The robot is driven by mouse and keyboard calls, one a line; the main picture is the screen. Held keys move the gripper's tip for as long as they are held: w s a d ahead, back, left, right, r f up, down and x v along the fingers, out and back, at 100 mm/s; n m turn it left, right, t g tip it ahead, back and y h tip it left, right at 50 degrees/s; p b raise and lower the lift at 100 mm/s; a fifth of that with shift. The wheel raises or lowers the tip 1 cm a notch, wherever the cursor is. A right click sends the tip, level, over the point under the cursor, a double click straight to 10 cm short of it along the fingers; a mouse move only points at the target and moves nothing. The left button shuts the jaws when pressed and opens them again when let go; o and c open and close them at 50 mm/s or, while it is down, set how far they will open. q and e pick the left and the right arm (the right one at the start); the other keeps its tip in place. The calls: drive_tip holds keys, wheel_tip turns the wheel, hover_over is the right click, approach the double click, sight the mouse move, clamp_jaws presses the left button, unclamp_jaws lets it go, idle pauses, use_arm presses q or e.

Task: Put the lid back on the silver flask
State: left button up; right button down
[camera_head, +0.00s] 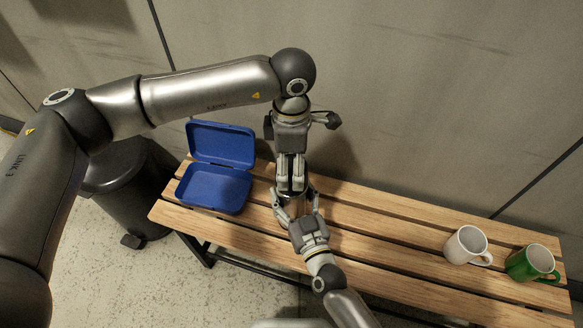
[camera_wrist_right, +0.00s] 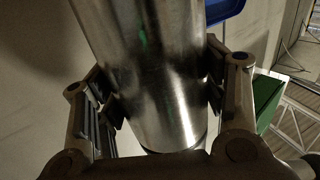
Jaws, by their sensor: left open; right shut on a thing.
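The silver flask (camera_head: 293,204) stands on the wooden bench, mostly hidden by my grippers. In the right wrist view its shiny metal body (camera_wrist_right: 155,75) fills the middle, between the fingers. My right gripper (camera_head: 295,210) is shut on the flask's body from the near side; its fingers (camera_wrist_right: 162,105) touch both sides. My left gripper (camera_head: 291,187) comes from above with its fingers pointing down, right over the flask's top. It is open. I cannot make out the lid; the left fingers hide the flask's top.
An open blue lunch box (camera_head: 214,188) stands left of the flask on the slatted bench (camera_head: 375,240). A white mug (camera_head: 465,246) and a green mug (camera_head: 529,263) stand at the right end. A dark bin (camera_head: 130,190) is on the floor at left. The bench between flask and mugs is clear.

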sight(292, 198)
use_arm(q)
drive_tip(key=shift+c, duration=0.3)
wheel_tip(292, 198, up, 4)
drive_tip(key=n, duration=0.5)
drive_tip(key=shift+f+n, duration=0.25)
drive_tip(key=shift+n, duration=0.15)
wheel_tip(292, 198, down, 8)
drive_tip(key=shift+f, duration=0.1)
idle(0.4)
drive_tip(key=c, duration=1)
drive_tip(key=o, duration=1.2)
drive_tip(key=shift+c, duration=0.2)
